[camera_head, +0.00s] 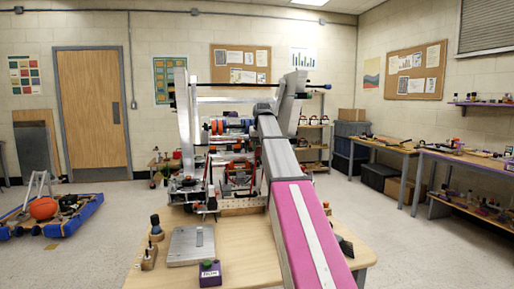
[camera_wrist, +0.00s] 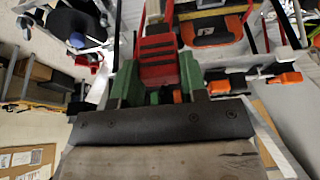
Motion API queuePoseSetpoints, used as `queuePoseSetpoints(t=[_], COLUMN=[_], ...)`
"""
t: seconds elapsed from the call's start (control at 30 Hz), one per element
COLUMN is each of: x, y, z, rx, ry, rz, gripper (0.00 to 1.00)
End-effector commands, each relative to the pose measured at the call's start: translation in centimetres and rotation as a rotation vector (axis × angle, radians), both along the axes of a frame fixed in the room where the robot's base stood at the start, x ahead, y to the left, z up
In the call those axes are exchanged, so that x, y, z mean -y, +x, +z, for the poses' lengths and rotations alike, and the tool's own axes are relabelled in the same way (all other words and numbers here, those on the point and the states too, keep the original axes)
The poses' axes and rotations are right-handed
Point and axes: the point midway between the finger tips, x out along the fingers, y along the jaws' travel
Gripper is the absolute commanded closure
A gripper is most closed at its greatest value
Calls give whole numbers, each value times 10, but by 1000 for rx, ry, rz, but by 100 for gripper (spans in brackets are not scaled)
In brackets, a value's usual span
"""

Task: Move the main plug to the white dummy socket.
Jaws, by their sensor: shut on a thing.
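My gripper (camera_wrist: 158,82) shows in the wrist view with its two green fingers on either side of a red block with dark ridges, which I take to be the main plug (camera_wrist: 157,46). The fingers are shut on it. In the head view my arm reaches into the metal frame of the roller intake machine (camera_head: 186,115), and the gripper and plug cannot be made out there. An orange-and-black part (camera_wrist: 212,30) lies to the right of the plug in the wrist view, apart from the fingers. I cannot make out the white dummy socket for certain.
Orange connectors (camera_wrist: 285,80) and dark cables lie close at the right in the wrist view. The wooden table (camera_head: 245,255) in front carries a grey plate (camera_head: 191,245), a purple button box (camera_head: 210,273) and small bottles. Open floor lies to both sides.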

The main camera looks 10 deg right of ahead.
Motion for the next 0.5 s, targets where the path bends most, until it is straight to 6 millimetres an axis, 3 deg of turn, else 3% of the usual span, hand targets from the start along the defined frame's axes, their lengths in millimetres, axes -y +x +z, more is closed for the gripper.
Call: queuePoseSetpoints(t=[0.5], x=[16], y=[-8], z=[0], rx=[0], ry=[0], rz=[1], gripper=[89])
